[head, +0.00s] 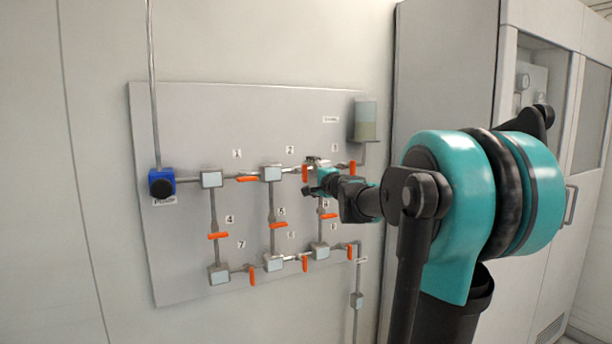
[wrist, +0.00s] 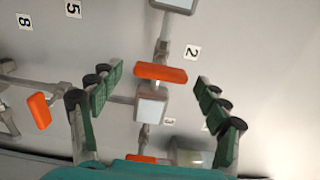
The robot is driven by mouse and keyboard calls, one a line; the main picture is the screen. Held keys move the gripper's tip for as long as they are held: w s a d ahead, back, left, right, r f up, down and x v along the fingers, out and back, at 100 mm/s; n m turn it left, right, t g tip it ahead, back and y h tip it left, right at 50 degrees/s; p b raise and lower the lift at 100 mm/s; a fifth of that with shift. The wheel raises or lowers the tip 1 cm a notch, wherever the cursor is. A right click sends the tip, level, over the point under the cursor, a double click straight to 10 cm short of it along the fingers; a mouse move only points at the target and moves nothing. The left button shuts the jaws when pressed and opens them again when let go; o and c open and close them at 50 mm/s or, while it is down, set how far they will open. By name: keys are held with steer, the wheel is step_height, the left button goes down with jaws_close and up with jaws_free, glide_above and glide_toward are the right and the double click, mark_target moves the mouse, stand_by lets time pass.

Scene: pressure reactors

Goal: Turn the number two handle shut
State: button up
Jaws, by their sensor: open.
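The number two handle is an orange bar (head: 305,173) in the top row of the panel. It stands crosswise to its pipe, between two pale junction boxes. In the wrist view the handle (wrist: 160,72) lies between my two spread fingers, near the middle. Its label (wrist: 192,52) is beside it, turned sideways. My gripper (wrist: 158,88) is open and empty, with the green finger pads on either side of the handle and apart from it in the picture. In the head view my gripper (head: 314,178) is just right of the handle, in front of the right junction box.
The number three handle (head: 352,167) is close by on the right, crosswise to its pipe. The number six handle (wrist: 38,110) lies outside my left finger. A junction box (wrist: 150,105) sits between my fingers. A tank (head: 365,120) and a tall cabinet (head: 445,80) stand to the right.

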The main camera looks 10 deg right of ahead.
steer(key=v, duration=0.9)
steer(key=shift+s, duration=0.3)
steer(key=shift+d, duration=0.1)
steer(key=s+a+f+n+g, duration=0.3)
steer(key=s+f, duration=0.1)
steer(key=f, duration=0.4)
steer(key=s+a+f+n+g, duration=0.25)
steer(key=s+f+n, duration=0.2)
steer(key=f, duration=0.45)
steer(key=s+a+f+n+g, duration=0.3)
steer(key=s+f, duration=0.2)
steer(key=f, duration=0.3)
steer(key=s+d+f+n+g+h, duration=0.2)
steer(key=s+d+f, duration=0.2)
steer(key=s+f, duration=0.4)
steer(key=s+d+f+n+g+h, duration=0.2)
steer(key=s+d+f+h, duration=0.1)
steer(key=s+f, duration=0.5)
step_height(320, 180, down, 2)
steer(key=shift+s+d+h, duration=0.2)
steer(key=shift+d+h, duration=0.1)
steer(key=shift+d, duration=0.45)
steer(key=shift+g, duration=0.25)
